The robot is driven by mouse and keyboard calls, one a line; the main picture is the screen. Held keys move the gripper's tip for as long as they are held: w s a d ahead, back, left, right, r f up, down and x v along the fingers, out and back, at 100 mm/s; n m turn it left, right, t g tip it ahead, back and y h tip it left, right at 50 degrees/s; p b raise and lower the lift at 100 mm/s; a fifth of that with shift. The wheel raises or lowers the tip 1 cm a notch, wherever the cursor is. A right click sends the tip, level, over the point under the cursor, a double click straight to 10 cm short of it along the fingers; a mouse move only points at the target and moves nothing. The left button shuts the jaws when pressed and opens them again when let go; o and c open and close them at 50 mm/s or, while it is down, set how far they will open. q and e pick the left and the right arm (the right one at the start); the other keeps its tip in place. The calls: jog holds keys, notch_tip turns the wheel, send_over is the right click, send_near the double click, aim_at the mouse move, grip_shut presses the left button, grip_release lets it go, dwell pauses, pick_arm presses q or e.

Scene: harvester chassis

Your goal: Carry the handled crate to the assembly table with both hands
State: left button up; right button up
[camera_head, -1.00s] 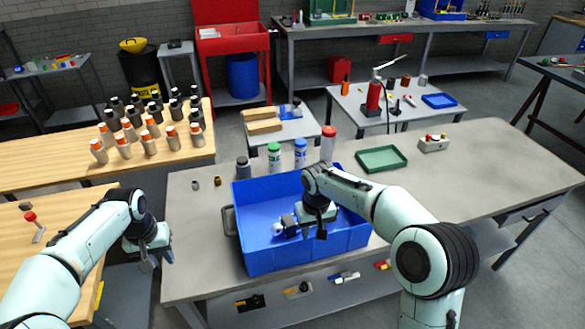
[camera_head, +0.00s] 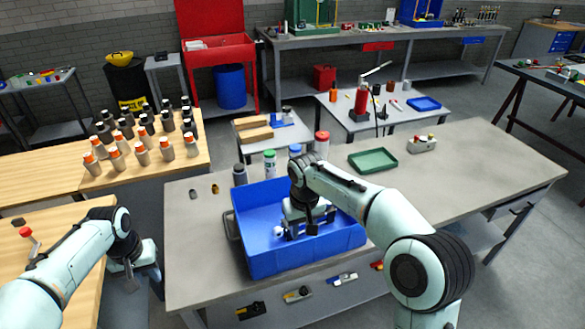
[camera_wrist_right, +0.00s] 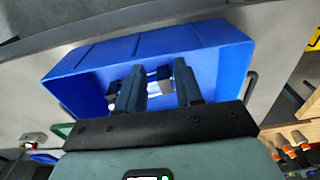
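The handled crate is an open blue box (camera_head: 285,262) on the grey table, with a dark handle (camera_head: 232,224) on its left side. A small white and grey item (camera_head: 278,231) lies inside it. My right gripper (camera_head: 303,226) is above the crate's interior, pointing down. In the right wrist view its two fingers (camera_wrist_right: 160,88) stand apart with the crate (camera_wrist_right: 85,72) beyond them, and they hold nothing. My left gripper (camera_head: 132,280) hangs left of the grey table, apart from the crate and its handle. Its finger gap is not clear.
The grey table (camera_head: 440,190) also bears a green tray (camera_head: 373,160), a button box (camera_head: 422,145) and several bottles (camera_head: 270,163) behind the crate. Wooden tables (camera_head: 40,182) with several orange-capped bottles stand at left. The grey table's right part is clear.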

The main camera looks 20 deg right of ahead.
notch_tip(320, 180, up, 7)
jog(key=shift+s+f, duration=0.2)
dwell(0.6)
